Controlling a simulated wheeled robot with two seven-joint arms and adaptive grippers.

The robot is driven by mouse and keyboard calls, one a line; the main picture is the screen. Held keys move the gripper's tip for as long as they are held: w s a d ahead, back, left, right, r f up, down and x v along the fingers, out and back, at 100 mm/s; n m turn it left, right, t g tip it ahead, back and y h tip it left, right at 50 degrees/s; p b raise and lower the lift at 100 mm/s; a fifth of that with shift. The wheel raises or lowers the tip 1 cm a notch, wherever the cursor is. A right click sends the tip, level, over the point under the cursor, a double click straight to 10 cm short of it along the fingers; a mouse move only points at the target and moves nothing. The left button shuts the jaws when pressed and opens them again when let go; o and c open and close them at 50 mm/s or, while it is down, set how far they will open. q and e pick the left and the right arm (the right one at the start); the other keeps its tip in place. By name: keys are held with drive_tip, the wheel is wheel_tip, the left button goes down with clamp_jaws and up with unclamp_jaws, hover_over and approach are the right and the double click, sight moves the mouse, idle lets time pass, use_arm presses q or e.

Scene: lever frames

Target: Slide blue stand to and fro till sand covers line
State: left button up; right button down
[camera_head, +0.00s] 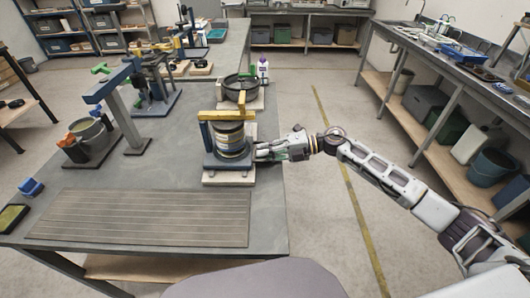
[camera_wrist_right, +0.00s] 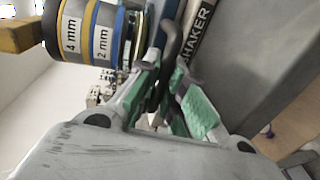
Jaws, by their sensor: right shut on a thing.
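The blue stand (camera_head: 212,160) sits on a pale base (camera_head: 228,178) near the table's right edge. It carries an upright stack of round sieves (camera_head: 229,138) with a yellow bar (camera_head: 226,115) across the top. In the right wrist view the sieves (camera_wrist_right: 88,35) are labelled "4 mm" and "2 mm". My right gripper (camera_head: 262,152) reaches in from the right at the stand's side. In the wrist view its green-padded fingers (camera_wrist_right: 167,88) are shut on a dark handle (camera_wrist_right: 173,32) beside lettering ending "HAKER". Sand and a line cannot be made out. My left gripper is out of view.
Behind the stand are a black pan (camera_head: 240,88) and a white bottle (camera_head: 262,72). A grey post with a blue arm (camera_head: 127,120) and a bucket (camera_head: 88,138) stand to the left. A ribbed mat (camera_head: 140,218) lies in front, with nothing on it.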

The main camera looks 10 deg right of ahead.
drive_tip(key=shift+w, duration=0.1)
drive_tip(key=shift+w+d, duration=0.15)
drive_tip(key=shift+w, duration=0.45)
drive_tip(key=shift+w+d+f+b, duration=0.15)
drive_tip(key=shift+w+b, duration=0.15)
drive_tip(key=shift+w, duration=0.35)
drive_tip(key=shift+w+d+r+b, duration=0.1)
drive_tip(key=shift+w+b, duration=0.2)
drive_tip(key=shift+w, duration=0.3)
drive_tip(key=shift+w+d, duration=0.1)
drive_tip(key=shift+w, duration=0.25)
drive_tip(key=shift+w+d+b, duration=0.15)
drive_tip(key=shift+w+b, duration=0.2)
drive_tip(key=shift+w, duration=0.45)
drive_tip(key=shift+w+d+b, duration=0.15)
drive_tip(key=shift+w+b, duration=0.15)
drive_tip(key=shift+w, duration=0.5)
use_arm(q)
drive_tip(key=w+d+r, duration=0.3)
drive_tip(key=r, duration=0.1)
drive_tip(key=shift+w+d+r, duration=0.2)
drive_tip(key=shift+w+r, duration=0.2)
use_arm(e)
drive_tip(key=shift+w+d, duration=0.1)
drive_tip(key=shift+w, duration=0.05)
drive_tip(key=c, duration=1.5)
unclamp_jaws()
drive_tip(key=shift+w, duration=0.2)
drive_tip(key=shift+s, duration=0.1)
